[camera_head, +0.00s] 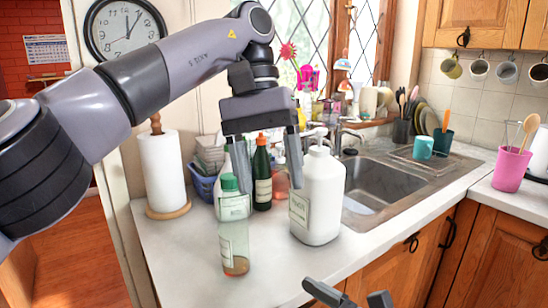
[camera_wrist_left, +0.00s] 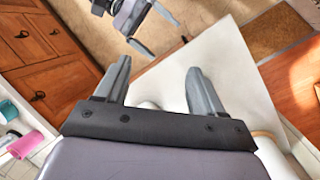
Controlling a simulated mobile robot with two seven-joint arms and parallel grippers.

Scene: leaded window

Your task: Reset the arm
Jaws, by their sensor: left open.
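My left gripper (camera_head: 280,194) hangs from the arm that comes in from the left, over the white counter. Its two fingers point down and stand apart with nothing between them. They also show apart in the left wrist view (camera_wrist_left: 160,72), with bare counter beyond the gap. In the head view the fingers overlap the white pump bottle (camera_head: 320,200) and the dark green bottle (camera_head: 263,180); I cannot tell whether they touch. My right gripper (camera_head: 352,296) shows only its fingertips at the bottom edge, apart and empty. It also shows in the left wrist view (camera_wrist_left: 140,25).
A clear bottle with a green cap (camera_head: 235,240) stands near the counter's (camera_head: 190,265) front edge. A paper towel roll (camera_head: 160,172) is left of it. The sink (camera_head: 385,182) lies right. A pink cup (camera_head: 510,170) holds utensils. Bare counter lies in front of the bottles.

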